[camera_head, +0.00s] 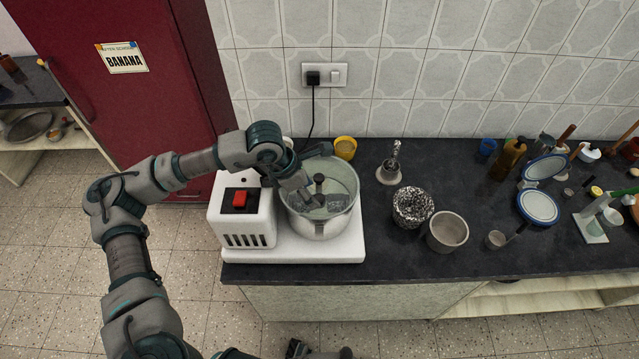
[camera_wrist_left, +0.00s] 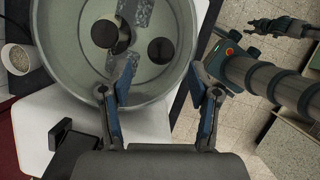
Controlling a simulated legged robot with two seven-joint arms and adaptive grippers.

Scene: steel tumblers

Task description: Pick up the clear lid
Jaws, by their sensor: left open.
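The clear lid (camera_head: 345,183) is see-through and covers the steel bowl (camera_head: 320,224) of a white grinder. In the left wrist view the lid (camera_wrist_left: 70,60) fills the upper left, with a round black knob (camera_wrist_left: 161,50) showing through or on it. My left gripper (camera_head: 304,196) is over the near left part of the lid. In the wrist view my left gripper (camera_wrist_left: 162,74) is open, its fingertips either side of the black knob. I cannot tell whether they touch anything. My right gripper (camera_wrist_left: 280,27) is small and dark at the upper right, away from the lid.
The grinder's white base (camera_head: 340,248) has a red switch (camera_head: 240,199). A yellow cup (camera_head: 345,148) stands behind it. A dark patterned cup (camera_head: 413,207) and a grey cup (camera_head: 447,232) stand to the right. Utensils crowd the counter's far right.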

